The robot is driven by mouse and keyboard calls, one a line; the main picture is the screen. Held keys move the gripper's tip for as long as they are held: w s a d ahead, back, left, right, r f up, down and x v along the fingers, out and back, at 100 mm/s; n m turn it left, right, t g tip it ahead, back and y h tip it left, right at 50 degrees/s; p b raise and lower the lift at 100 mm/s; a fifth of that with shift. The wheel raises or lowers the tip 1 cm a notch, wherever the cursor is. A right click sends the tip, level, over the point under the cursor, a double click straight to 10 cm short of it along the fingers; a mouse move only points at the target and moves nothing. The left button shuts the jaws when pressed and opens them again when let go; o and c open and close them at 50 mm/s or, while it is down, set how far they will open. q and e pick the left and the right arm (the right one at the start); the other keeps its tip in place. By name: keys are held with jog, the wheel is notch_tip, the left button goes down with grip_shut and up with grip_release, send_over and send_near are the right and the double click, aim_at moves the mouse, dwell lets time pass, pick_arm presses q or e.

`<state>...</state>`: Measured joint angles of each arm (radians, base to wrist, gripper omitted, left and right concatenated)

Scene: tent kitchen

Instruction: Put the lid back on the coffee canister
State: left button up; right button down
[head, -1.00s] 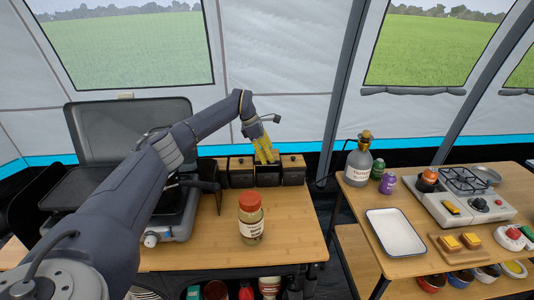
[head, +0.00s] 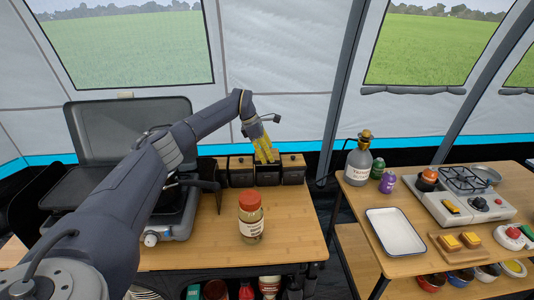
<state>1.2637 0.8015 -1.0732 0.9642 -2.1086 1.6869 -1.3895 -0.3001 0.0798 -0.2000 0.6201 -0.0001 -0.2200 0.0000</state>
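Several dark canisters with pale wooden tops stand in a row at the back of the left table. One dark canister (head: 268,179) is directly below my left gripper (head: 267,159); the yellow fingers hide most of its top. I cannot tell whether it has a lid on, nor which canister holds coffee. The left gripper points down at the row. It is too small to tell whether its fingers are open or shut on a lid. My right gripper is not in view.
A red-lidded jar (head: 250,214) stands on the wooden table (head: 290,225) in front of the row. A camp stove (head: 175,222) with a raised lid is at left. The right table holds a white tray (head: 394,231), a grey bottle (head: 359,163) and a burner (head: 466,203).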

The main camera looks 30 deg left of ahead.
pick_arm(q)
jog(key=shift+f, duration=1.55)
dwell(2.6)
jog(key=o, duration=1.3)
jog(key=shift+o, duration=0.2)
jog(key=shift+r, duration=3.45)
jog(key=shift+c, duration=0.6)
grip_shut()
